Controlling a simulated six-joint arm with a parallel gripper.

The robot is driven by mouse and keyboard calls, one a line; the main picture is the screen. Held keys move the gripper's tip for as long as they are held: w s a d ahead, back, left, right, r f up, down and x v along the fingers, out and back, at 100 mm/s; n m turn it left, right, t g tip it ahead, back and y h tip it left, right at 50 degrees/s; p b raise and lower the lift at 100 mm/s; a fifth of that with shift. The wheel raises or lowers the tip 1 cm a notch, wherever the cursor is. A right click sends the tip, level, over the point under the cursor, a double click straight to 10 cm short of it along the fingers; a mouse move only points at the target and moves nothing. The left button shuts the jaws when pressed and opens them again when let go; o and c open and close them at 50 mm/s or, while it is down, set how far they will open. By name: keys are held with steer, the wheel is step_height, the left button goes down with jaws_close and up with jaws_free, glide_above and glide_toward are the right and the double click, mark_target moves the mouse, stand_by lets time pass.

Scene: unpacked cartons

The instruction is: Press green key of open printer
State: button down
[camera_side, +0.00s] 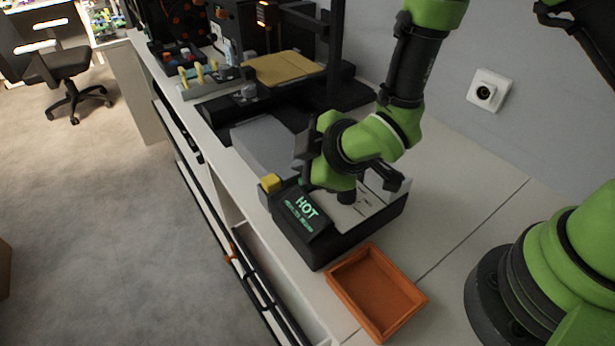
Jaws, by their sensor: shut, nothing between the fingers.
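A low dark machine (338,240) with a pale top stands on the white bench. Its tilted black panel (302,212) shows "HOT" in green letters, with a smaller line I cannot read. A small green patch (303,182) shows at the panel's upper edge; I cannot tell whether it is the key. My gripper (307,178) is shut and empty, pointing down over the machine beside this patch. I cannot tell whether its tips touch anything. A printer with an open frame (338,45) and a tan bed (283,68) stands farther back; no green key is discernible on it.
A yellow block (271,183) sits at the machine's left corner. A grey slab (262,140) lies behind it. An empty orange tray (345,299) is in front. A rack with yellow pieces (212,74) stands at the back left. A wall socket (488,90) is at right.

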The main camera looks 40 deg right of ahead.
steer(key=shift+f, duration=0.15)
stand_by(0.4)
steer(key=shift+f, duration=0.3)
steer(key=shift+w+f, duration=0.15)
steer(key=shift+f, duration=0.55)
stand_by(0.9)
steer(key=shift+r, duration=0.1)
stand_by(0.4)
steer(key=shift+r, duration=0.45)
steer(key=shift+r, duration=0.15)
steer(key=shift+r, duration=2.4)
